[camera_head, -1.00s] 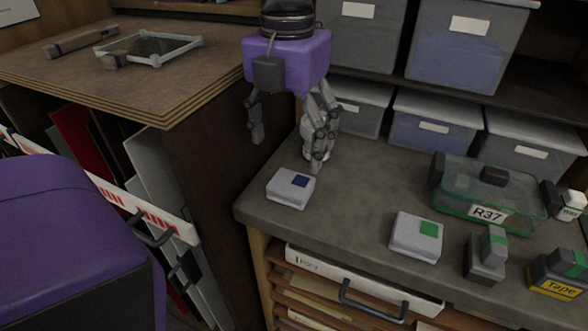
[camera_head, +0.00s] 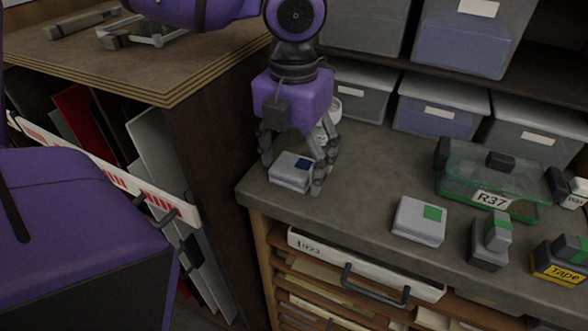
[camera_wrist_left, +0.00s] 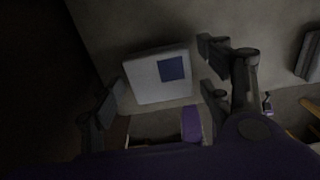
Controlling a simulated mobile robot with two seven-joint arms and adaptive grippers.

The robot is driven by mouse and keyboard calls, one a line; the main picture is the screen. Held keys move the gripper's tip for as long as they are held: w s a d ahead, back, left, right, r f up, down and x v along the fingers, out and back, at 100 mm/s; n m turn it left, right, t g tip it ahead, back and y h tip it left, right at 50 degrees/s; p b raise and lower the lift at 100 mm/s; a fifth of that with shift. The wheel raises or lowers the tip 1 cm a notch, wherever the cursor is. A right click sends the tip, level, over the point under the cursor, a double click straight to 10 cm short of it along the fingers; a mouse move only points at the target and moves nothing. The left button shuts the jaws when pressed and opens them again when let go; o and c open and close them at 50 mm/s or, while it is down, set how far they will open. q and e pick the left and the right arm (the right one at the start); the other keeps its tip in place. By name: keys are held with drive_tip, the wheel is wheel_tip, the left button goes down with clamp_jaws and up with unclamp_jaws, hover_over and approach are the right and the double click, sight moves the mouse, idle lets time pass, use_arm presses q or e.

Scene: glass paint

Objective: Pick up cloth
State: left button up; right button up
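A folded white cloth with a blue square patch (camera_head: 287,175) lies flat on the grey counter near its left front corner. It also shows in the left wrist view (camera_wrist_left: 150,85). My left gripper (camera_head: 293,168) is open and points down over this cloth, one finger at each side. In the wrist view, gaps show between the cloth and the fingers. A second folded white cloth with a green patch (camera_head: 416,221) lies farther right on the counter. My right gripper is not in view.
A clear green-tinted box labelled R37 (camera_head: 490,198), a grey block with a green top (camera_head: 490,240) and a yellow Tape box (camera_head: 560,265) stand at the right. Lidded bins (camera_head: 442,110) line the back. A drawer handle (camera_head: 375,290) juts out below the counter's front edge.

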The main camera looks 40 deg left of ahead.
sight(294, 165)
use_arm(q)
drive_tip(key=c, duration=0.9)
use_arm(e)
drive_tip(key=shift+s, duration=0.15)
use_arm(q)
drive_tip(key=shift+r, duration=0.15)
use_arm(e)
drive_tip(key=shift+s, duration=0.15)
use_arm(q)
drive_tip(key=shift+r, duration=0.25)
wheel_tip(294, 165, up, 2)
drive_tip(key=shift+r, duration=0.25)
drive_tip(key=s+d+r+p, duration=0.2)
drive_tip(key=s+d+r, duration=0.5)
drive_tip(key=s, duration=0.5)
wheel_tip(294, 165, up, 3)
drive_tip(key=shift+f+p, duration=0.15)
drive_tip(key=shift+p, duration=0.15)
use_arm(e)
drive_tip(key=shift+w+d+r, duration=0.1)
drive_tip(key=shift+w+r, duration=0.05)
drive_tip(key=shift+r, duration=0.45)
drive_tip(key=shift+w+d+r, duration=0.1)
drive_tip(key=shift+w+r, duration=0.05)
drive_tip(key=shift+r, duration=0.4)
